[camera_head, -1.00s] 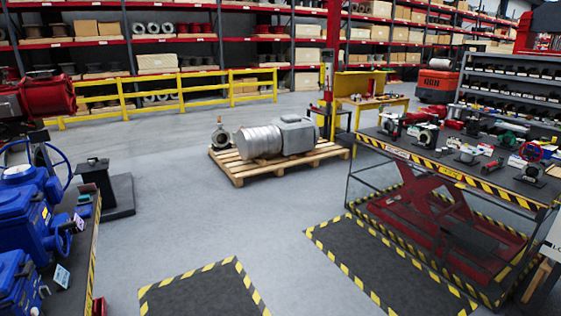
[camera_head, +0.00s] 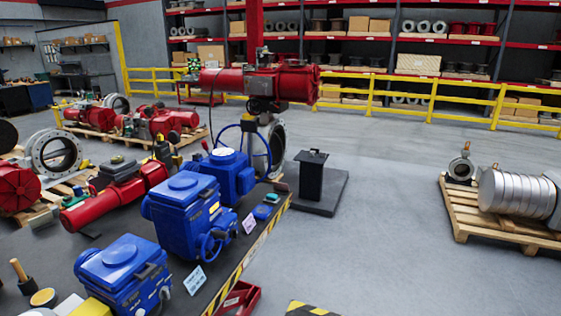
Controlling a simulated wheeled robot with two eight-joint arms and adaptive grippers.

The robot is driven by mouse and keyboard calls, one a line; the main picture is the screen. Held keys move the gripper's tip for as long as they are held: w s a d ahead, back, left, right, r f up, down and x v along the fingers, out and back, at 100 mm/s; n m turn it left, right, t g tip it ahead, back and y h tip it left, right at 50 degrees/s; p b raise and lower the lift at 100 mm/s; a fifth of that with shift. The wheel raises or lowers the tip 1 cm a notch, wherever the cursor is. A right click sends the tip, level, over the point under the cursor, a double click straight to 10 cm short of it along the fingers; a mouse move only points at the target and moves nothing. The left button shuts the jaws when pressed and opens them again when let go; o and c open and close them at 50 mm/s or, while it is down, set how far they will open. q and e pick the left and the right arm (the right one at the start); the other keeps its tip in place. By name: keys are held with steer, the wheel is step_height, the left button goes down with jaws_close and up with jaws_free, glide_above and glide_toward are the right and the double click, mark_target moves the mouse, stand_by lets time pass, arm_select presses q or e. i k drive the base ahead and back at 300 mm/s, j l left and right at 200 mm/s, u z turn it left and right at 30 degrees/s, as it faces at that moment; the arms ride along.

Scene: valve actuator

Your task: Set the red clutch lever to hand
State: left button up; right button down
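Several blue valve actuators stand on the dark bench (camera_head: 232,262) at the left. The near blue actuator (camera_head: 122,262) is cut by the bottom edge. The middle blue actuator (camera_head: 178,222) has a small blue handwheel (camera_head: 213,243) on its right side. The far blue actuator (camera_head: 230,172) stands behind it. Neither of my grippers is in view.
Small cards (camera_head: 194,280) stand along the bench's striped edge. A large red actuator (camera_head: 262,82) stands behind the bench. A black pedestal (camera_head: 310,178) stands on the floor to the right. A pallet (camera_head: 470,222) holds a silver cylinder (camera_head: 513,194). The grey floor between is open.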

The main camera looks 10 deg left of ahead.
mark_target(205, 145)
steer(key=i+l+u, duration=0.55)
steer(key=l+u, duration=0.25)
steer(key=l, duration=0.2)
steer(key=i+l+u, duration=0.25)
steer(key=l, duration=0.15)
steer(key=l+u, duration=0.25)
steer(key=l, duration=0.2)
steer(key=i+l+u, duration=0.1)
steer(key=l+u, duration=0.2)
steer(key=l, duration=0.15)
